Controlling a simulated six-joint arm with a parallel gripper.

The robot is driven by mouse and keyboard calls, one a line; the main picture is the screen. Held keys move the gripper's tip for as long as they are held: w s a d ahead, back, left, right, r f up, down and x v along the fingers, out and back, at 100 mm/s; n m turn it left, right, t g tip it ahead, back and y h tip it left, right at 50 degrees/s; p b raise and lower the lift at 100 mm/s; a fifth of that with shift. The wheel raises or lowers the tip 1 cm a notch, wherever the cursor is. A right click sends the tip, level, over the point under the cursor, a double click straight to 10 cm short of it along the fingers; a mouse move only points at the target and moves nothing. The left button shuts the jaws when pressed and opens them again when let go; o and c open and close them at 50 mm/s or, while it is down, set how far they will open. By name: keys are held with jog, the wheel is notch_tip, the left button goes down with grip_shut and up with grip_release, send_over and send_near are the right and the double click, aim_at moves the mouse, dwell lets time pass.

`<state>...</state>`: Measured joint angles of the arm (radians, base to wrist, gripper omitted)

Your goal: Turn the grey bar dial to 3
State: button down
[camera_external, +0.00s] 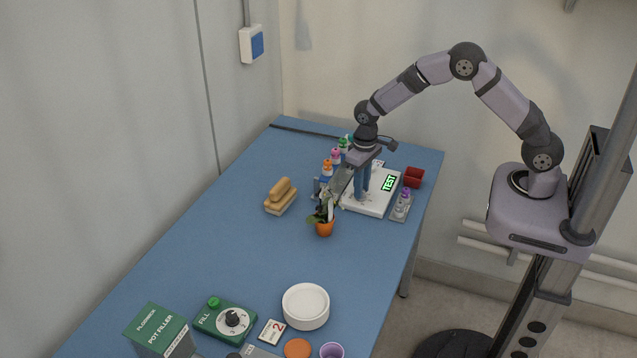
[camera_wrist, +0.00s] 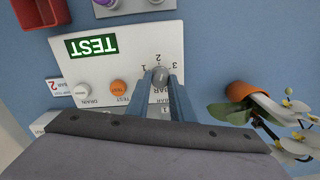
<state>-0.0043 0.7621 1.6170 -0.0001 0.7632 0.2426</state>
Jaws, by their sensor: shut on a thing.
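The grey bar dial (camera_wrist: 160,74) sits on a white panel (camera_wrist: 205,65), with the numbers 1, 2 and 3 in an arc around its far side. My gripper (camera_wrist: 160,82) is shut on it, one finger on each side. The dial's far end looks to be near the 2, but the fingers cover much of it and I cannot tell its exact setting. In the external view my gripper (camera_external: 362,195) reaches down onto the white panel (camera_external: 375,208) and hides the dial.
A green TEST display (camera_wrist: 91,46), an orange button (camera_wrist: 119,87) and a grey-white button (camera_wrist: 81,91) are on the panel. An orange-potted orchid (camera_external: 325,228) stands close by. A red container (camera_external: 413,177) and several bottles stand around the panel. The middle of the blue table (camera_external: 245,245) is clear.

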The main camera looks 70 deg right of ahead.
jog(key=m, duration=0.6)
jog(key=shift+m, duration=0.3)
jog(key=shift+r, duration=0.1)
dwell(0.3)
jog(key=c, duration=1.6)
grip_release()
jog(key=shift+o, duration=0.2)
jog(key=shift+r+b, duration=1.2)
jog(key=shift+r, duration=2.45)
jog(key=s+n, duration=0.9)
jog(key=s, duration=1.5)
jog(key=shift+s, duration=0.25)
